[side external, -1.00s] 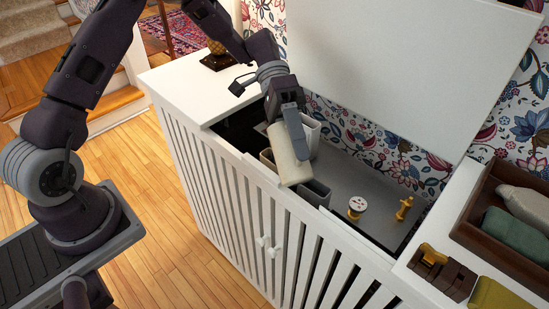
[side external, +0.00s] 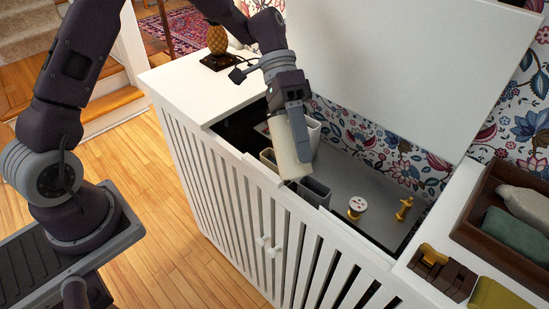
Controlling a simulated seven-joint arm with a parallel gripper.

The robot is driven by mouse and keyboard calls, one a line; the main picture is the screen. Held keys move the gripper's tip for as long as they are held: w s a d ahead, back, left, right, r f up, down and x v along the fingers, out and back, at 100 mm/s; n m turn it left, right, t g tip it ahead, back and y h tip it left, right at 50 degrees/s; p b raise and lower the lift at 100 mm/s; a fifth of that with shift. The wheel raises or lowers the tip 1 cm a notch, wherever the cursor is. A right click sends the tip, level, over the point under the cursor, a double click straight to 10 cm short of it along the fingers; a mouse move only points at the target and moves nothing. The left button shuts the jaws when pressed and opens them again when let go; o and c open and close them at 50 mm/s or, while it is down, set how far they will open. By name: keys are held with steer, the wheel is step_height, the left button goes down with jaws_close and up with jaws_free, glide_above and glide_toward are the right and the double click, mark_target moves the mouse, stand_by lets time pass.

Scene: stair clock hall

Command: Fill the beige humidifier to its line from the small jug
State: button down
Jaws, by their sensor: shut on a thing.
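My gripper (side external: 302,140) is shut on a cream, long rounded vessel (side external: 285,150). It holds the vessel tilted over the open top of the white slatted cabinet (side external: 225,190). I cannot tell whether this vessel is the small jug or the beige humidifier; no spout, fill line or water shows.
A white round-topped piece on a yellow base (side external: 356,207) and a small yellow fitting (side external: 403,209) stand on the grey cabinet floor (side external: 365,175). The raised white lid (side external: 390,60) stands behind. A dark tray (side external: 480,215) is at right, a pineapple ornament (side external: 217,42) at back left.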

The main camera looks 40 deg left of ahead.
mark_target(270, 120)
steer(key=shift+s+d+r, duration=0.1)
steer(key=shift+r, duration=0.05)
steer(key=shift+s+d+t+y, duration=0.1)
steer(key=shift+d+t+y, duration=0.25)
steer(key=shift+y, duration=0.55)
steer(key=s+d+f+t+y, duration=0.2)
steer(key=d+f+t+y, duration=0.2)
steer(key=y, duration=0.3)
step_height(270, 120, up, 6)
steer(key=w+a+f+n, duration=0.1)
steer(key=a+n, duration=0.1)
steer(key=a, duration=0.3)
steer(key=w+a+f+n, duration=0.1)
steer(key=w+a, duration=0.1)
steer(key=a, duration=0.3)
steer(key=w+a+f+n, duration=0.1)
steer(key=w+a+n, duration=0.1)
steer(key=a, duration=0.3)
steer(key=shift+w+a+f+n+g, duration=0.15)
steer(key=shift+w+f+n+g, duration=0.05)
steer(key=shift+n+g, duration=0.1)
